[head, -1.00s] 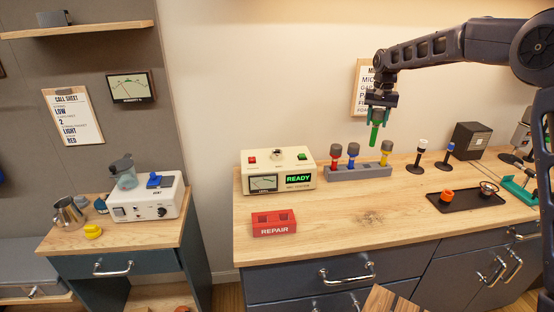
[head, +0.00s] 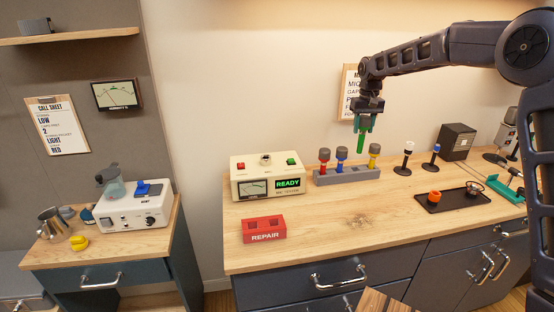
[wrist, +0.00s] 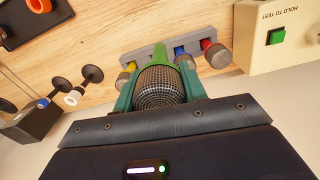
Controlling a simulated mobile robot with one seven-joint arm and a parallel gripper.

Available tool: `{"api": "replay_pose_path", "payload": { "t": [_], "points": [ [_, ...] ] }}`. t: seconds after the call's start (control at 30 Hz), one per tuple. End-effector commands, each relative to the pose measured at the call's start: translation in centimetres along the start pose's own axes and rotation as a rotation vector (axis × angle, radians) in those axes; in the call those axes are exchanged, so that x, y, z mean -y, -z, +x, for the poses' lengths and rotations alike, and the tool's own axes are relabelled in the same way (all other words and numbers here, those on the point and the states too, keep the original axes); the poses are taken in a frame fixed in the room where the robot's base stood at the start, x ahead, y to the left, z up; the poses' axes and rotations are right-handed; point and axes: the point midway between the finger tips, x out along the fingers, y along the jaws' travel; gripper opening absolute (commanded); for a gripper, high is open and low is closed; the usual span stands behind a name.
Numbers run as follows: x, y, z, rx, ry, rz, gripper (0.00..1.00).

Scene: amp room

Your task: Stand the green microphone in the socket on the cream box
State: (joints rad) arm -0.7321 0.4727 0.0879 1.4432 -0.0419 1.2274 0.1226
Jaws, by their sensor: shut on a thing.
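The cream box (head: 267,179) stands on the bench to the left of the gripper. A small round socket (head: 265,159) is on its top, between a red and a green button. The box's front has a meter and a lit READY display. The socket looks empty.
A grey rack (head: 347,176) holds red, blue and yellow microphones beside the cream box. A red REPAIR block (head: 264,229) sits in front. Two stand microphones, a black tray (head: 453,198) and a dark speaker box (head: 457,141) are to the right. The front middle bench is clear.

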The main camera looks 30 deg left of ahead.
Motion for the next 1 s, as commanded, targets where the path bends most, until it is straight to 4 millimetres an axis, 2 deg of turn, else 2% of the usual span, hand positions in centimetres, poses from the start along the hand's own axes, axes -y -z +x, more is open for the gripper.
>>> {"api": "replay_pose_path", "payload": {
  "t": [0.2, 0.27, 0.37, 0.7, 1.0],
  "points": [
    [0.7, 0.3, -0.1, 0.000, 0.000, -0.011, 0.11],
    [1.6, 0.8, -0.3, -0.001, 0.000, -0.025, 0.11],
    [4.1, 1.9, -0.5, -0.001, 0.001, -0.065, 0.11],
    [17.0, 5.6, -1.8, -0.001, 0.001, -0.256, 0.11],
    [28.6, 6.2, -2.5, -0.002, 0.000, -0.419, 0.11]
  ]
}}
